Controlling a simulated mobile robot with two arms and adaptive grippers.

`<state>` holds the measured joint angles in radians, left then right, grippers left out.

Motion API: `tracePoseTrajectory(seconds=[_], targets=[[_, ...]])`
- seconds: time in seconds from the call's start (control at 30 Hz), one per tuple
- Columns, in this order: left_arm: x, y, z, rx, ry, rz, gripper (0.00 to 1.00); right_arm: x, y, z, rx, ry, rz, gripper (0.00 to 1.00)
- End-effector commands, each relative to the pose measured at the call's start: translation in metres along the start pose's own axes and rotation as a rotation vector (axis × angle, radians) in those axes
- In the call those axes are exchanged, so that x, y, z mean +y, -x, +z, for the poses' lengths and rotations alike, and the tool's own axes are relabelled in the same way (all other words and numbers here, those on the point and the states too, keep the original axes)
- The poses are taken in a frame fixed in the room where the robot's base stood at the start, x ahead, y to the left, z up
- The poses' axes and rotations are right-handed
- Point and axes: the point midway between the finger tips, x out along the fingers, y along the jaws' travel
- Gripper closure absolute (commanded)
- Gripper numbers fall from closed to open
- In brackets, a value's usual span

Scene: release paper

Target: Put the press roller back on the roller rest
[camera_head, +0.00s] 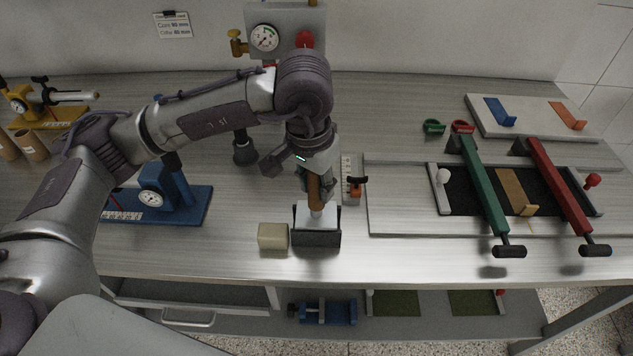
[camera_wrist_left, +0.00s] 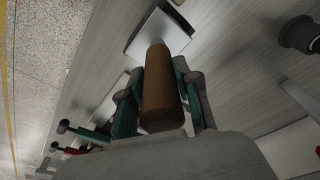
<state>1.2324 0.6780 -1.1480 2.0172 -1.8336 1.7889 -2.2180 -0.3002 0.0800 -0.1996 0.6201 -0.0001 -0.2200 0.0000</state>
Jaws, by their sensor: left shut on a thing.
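My left gripper (camera_head: 316,190) points down and is shut on the brown handle of the press roller (camera_head: 314,193). In the left wrist view the handle (camera_wrist_left: 160,95) lies between the two green-padded fingers (camera_wrist_left: 162,100). A pale, broad part shows below the handle, between the raised sides of a dark grey block that looks like the roller rest (camera_head: 317,239). I cannot tell whether the roller touches the rest. My right gripper is not in view.
A beige block (camera_head: 273,237) stands just left of the rest. A small orange-and-black device (camera_head: 355,187) is close on the right. A blue gauge stand (camera_head: 155,203) is to the left. A board with green (camera_head: 484,190) and red bars (camera_head: 566,190) lies right.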

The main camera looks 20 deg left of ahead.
Motion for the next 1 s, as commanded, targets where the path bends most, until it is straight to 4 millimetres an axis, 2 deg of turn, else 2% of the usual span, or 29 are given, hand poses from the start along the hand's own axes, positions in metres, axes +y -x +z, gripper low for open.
tracePoseTrajectory(seconds=[0.27, 0.3, 0.47, 0.8, 0.87, 1.0], targets=[[0.0, -0.007, 0.001, 0.001, 0.0, 0.0, 1.0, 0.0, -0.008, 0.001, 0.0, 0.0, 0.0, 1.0], [0.0, -0.007, 0.001, 0.002, 0.0, 0.0, 0.66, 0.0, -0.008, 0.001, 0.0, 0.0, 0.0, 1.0], [0.0, -0.006, 0.001, 0.001, 0.0, 0.0, 0.4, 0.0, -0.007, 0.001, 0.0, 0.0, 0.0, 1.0], [0.0, -0.005, 0.001, 0.0, 0.0, 0.0, 0.39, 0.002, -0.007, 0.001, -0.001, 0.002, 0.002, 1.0], [0.0, -0.001, 0.0, 0.001, 0.0, -0.001, 0.39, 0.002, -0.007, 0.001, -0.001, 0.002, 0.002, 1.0], [0.0, 0.021, 0.0, 0.005, -0.001, -0.001, 0.39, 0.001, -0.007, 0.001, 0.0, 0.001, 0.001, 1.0]])
